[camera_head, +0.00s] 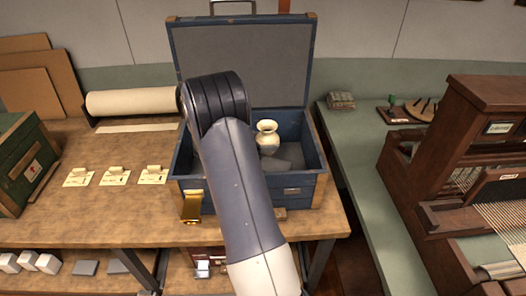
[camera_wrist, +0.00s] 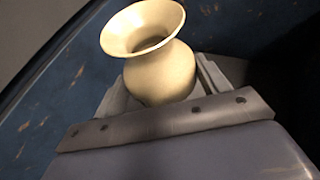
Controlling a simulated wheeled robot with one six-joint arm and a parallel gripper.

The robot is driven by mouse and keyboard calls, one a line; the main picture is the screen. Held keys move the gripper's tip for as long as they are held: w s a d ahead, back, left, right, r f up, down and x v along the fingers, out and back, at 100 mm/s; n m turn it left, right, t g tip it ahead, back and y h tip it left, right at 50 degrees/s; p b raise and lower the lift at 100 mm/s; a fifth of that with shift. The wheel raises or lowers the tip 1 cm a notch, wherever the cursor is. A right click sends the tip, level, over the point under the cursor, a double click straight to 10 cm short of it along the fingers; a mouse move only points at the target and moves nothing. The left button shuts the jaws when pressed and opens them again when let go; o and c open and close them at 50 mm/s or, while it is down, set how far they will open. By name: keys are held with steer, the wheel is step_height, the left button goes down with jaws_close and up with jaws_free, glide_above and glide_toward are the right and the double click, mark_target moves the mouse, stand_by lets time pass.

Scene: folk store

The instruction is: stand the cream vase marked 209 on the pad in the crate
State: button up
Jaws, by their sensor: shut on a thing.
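The cream vase (camera_head: 267,138) has a flared mouth and round body, and shows upright inside the open blue crate (camera_head: 305,190), near its back wall. In the wrist view the vase (camera_wrist: 160,72) sits between the pale fingers of my gripper (camera_wrist: 162,92), which is shut on it. I cannot read any mark on it. Grey padding (camera_head: 289,153) shows in the crate right of the vase. The vase's base is hidden, so I cannot tell whether it touches the pad.
The crate's lid (camera_head: 285,62) stands open behind. My arm covers the crate's left part. Several paper tags (camera_head: 115,176) and a paper roll (camera_head: 130,101) lie left on the bench (camera_head: 110,215). A wooden loom (camera_head: 450,150) and green table (camera_head: 360,150) stand right.

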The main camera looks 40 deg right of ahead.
steer(key=shift+f, duration=1.95)
steer(key=shift+f, duration=0.15)
steer(key=o, duration=1.1)
steer(key=shift+o, duration=0.2)
steer(key=b+v, duration=0.1)
steer(key=v, duration=1.1)
